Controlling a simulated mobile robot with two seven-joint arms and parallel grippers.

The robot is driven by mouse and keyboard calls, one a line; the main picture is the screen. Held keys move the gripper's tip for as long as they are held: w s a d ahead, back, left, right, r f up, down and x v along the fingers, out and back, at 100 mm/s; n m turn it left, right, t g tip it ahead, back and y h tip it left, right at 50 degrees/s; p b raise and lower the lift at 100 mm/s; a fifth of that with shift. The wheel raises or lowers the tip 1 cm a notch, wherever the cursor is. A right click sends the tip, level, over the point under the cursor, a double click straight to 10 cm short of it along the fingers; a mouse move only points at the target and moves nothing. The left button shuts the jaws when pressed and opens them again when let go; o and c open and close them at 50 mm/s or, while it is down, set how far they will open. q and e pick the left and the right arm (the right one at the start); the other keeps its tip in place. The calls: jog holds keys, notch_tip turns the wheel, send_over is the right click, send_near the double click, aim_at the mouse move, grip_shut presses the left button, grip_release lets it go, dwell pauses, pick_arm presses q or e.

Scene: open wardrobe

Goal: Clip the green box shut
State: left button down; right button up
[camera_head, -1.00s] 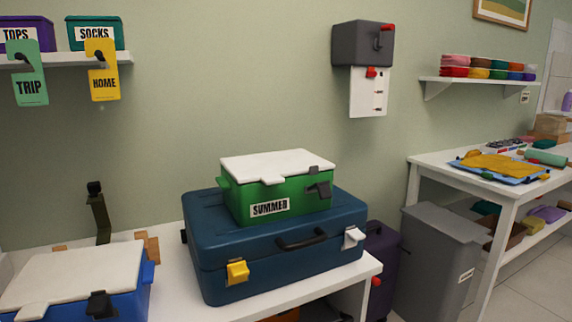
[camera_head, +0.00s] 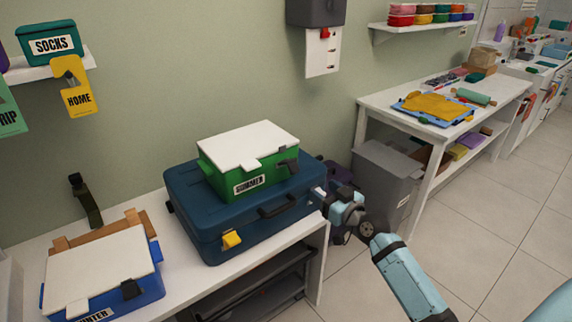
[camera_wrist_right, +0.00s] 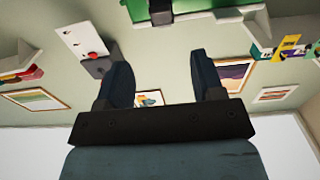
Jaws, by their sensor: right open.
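The green box (camera_head: 228,182), labelled SUMMER, sits on a blue suitcase (camera_head: 208,222) in the head view. Its white lid (camera_head: 246,142) lies down on it. A dark clip (camera_head: 287,166) is at the right of its front side; I cannot tell whether it is fastened. My right gripper (camera_head: 331,200) is low beside the suitcase's right end, apart from the green box. In the right wrist view, my right gripper (camera_wrist_right: 163,80) is open with nothing between its fingers. A green and black piece shows at that view's top edge, too cropped to identify. My left gripper is not in view.
A blue box (camera_head: 146,292) with a white lid stands at the table's left. A grey bin (camera_head: 385,185) stands right of the white table (camera_head: 180,285). A grey wall box with a white panel (camera_head: 322,55) hangs above. The floor at right is clear.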

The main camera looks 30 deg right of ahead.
aim_at(295, 170)
jog(key=w, duration=0.8)
jog(key=w+a, duration=0.1)
jog(key=w, duration=0.3)
jog(key=shift+w, duration=0.3)
jog(key=shift+p, duration=0.3)
jog(key=c, duration=0.8)
